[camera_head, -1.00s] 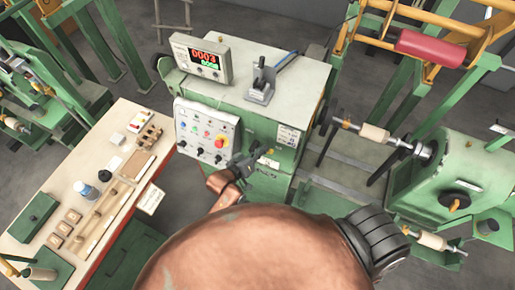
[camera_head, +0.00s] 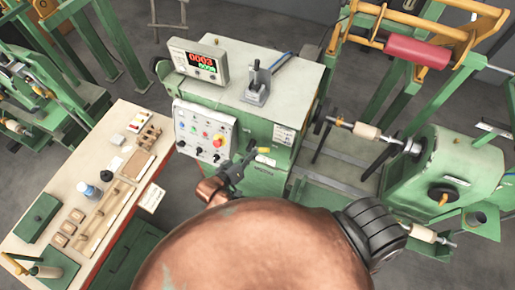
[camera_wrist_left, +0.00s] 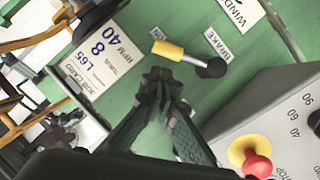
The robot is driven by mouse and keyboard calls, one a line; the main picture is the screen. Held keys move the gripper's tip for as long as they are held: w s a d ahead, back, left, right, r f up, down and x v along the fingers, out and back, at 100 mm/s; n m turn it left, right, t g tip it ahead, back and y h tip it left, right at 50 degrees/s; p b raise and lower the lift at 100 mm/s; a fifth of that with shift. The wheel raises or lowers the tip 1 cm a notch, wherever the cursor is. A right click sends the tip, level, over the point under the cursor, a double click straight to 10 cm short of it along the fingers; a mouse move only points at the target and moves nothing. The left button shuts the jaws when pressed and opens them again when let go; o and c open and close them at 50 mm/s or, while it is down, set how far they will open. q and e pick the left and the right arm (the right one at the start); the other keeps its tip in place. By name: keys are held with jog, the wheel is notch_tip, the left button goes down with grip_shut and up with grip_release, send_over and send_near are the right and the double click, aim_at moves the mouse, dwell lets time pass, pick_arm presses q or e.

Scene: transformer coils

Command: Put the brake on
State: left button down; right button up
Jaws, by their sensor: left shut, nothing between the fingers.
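The brake lever has a yellow grip (camera_wrist_left: 168,50) and a black round hub (camera_wrist_left: 214,68). In the head view the yellow grip (camera_head: 264,150) shows small on the machine's front. My left gripper (camera_head: 246,158) is just left of it there. In the left wrist view my left gripper (camera_wrist_left: 162,76) is shut and empty, its tips close to the yellow grip but seemingly apart. My right gripper is not in view.
A control panel (camera_head: 203,131) with knobs and a red button stands left of my left gripper. A counter display (camera_head: 198,60) and a grey lever box (camera_head: 257,85) are on top of the machine. A winding shaft (camera_head: 366,131) is at right, a workbench (camera_head: 121,118) at left.

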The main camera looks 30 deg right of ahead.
pick_arm(q)
jog(key=p+v, duration=0.2)
jog(key=v, duration=0.2)
jog(key=shift+s+a+r, duration=0.2)
jog(key=shift+a, duration=0.05)
dwell(0.3)
